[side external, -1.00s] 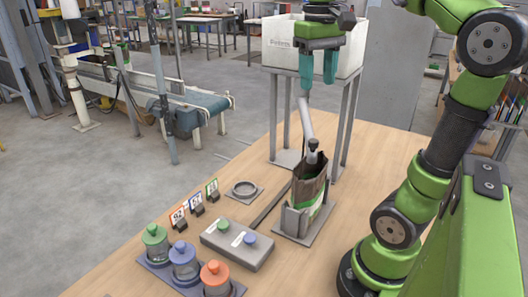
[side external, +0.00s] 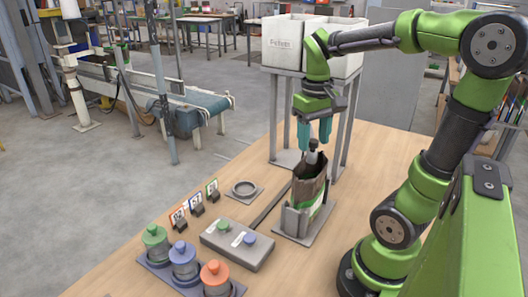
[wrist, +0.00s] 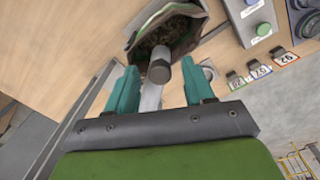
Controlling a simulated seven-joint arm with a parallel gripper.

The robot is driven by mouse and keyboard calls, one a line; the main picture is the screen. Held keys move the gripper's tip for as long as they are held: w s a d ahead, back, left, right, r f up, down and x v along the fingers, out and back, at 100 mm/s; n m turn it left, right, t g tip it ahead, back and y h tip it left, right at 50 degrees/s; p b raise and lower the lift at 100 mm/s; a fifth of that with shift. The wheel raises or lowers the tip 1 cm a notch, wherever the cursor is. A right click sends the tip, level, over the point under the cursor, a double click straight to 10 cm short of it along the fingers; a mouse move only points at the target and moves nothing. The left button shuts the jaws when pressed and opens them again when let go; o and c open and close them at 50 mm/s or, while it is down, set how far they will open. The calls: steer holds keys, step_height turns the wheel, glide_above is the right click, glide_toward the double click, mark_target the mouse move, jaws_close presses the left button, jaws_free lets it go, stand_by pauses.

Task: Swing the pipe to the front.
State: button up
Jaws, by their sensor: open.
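The grey pipe (wrist: 152,96) comes down from under the white hopper bins, and its dark knobbed end (side external: 312,144) is over the open bag (side external: 307,190). In the side view my gripper hides most of the pipe. My gripper (side external: 314,146) is open, with teal fingers pointing down at the pipe's end. In the wrist view the dark end (wrist: 159,70) lies between the two fingertips (wrist: 162,66), with a gap visible on each side. The bag also shows in the wrist view (wrist: 196,32), with brown contents inside.
The bag stands in a grey holder (side external: 291,222). A button box (side external: 236,246), lidded jars (side external: 184,262), number cards (side external: 195,201) and a ring on a plate (side external: 244,189) are to its left. The hopper bins (side external: 341,45) stand on a metal frame behind. Bare table lies in front.

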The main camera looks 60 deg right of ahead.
steer(key=shift+c, duration=0.5)
jaws_close()
steer(key=w+m, duration=1.4)
steer(key=w, duration=0.6)
steer(key=shift+w+d, duration=0.2)
steer(key=shift+w, duration=0.2)
steer(key=shift+w+d, duration=0.1)
